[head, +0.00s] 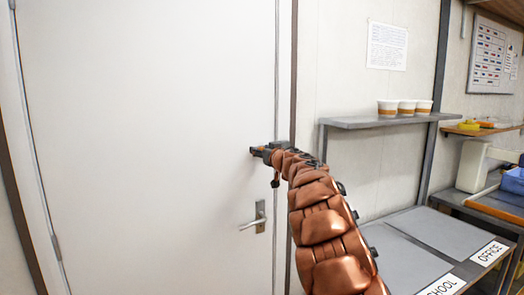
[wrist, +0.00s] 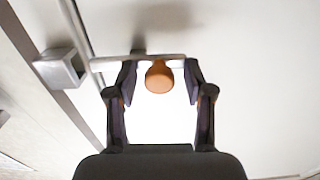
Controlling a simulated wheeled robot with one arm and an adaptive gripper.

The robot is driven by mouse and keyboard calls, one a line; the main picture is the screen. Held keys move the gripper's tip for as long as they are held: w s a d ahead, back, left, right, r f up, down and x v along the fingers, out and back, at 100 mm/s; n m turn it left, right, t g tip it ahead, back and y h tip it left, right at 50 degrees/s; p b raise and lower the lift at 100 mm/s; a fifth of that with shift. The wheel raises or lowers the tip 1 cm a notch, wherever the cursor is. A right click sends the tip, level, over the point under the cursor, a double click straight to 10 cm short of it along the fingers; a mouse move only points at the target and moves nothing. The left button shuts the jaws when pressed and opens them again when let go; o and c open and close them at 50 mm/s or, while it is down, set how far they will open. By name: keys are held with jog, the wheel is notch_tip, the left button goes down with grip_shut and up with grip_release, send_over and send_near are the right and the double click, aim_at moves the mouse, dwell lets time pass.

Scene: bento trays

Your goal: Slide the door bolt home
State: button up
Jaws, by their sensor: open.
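The white door (head: 150,120) stands closed against its frame in the head view. In the wrist view, the door bolt (wrist: 110,64) is a pale metal bar with a round orange knob (wrist: 159,78). A grey box-shaped keeper (wrist: 62,68) sits left of the bar's end, across the door's edge line; the bar's end lies close to it, and I cannot tell if they touch. My gripper (wrist: 159,72) is open, with one finger on each side of the knob. In the head view my gripper (head: 262,153) is at the door's right edge and hides the bolt.
A lever handle (head: 256,219) is on the door below my gripper. To the right, a wall shelf (head: 355,123) holds white-and-brown cups (head: 388,108). The door's left part is clear.

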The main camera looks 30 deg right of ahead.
grip_shut()
dwell(0.4)
